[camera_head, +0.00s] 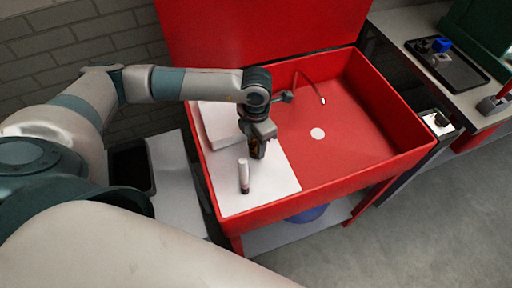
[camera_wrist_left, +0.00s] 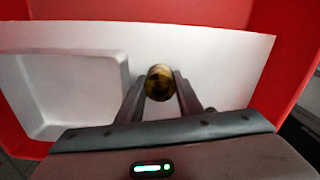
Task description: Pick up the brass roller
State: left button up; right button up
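The brass roller (camera_wrist_left: 160,83) shows its round, dark gold end in the left wrist view, between the two fingers of my left gripper (camera_wrist_left: 160,86). The fingers lie close along both sides of it; I cannot tell whether they press on it. In the head view my left gripper (camera_head: 258,152) points down over the white board in the red sink unit, with a brownish bit of the roller showing at its fingers. I cannot tell whether the roller touches the board. My right gripper is not in view.
A pale cylinder with a dark lower end (camera_head: 244,176) stands on the white board (camera_head: 268,192), close to my left gripper. A white tray (camera_head: 219,128) lies behind. The red basin (camera_head: 360,120) with tap (camera_head: 311,88) is to the right. A black tray (camera_head: 447,66) sits on the far-right counter.

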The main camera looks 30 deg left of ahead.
pick_arm(q)
jog(key=shift+w+r, duration=0.1)
grip_shut()
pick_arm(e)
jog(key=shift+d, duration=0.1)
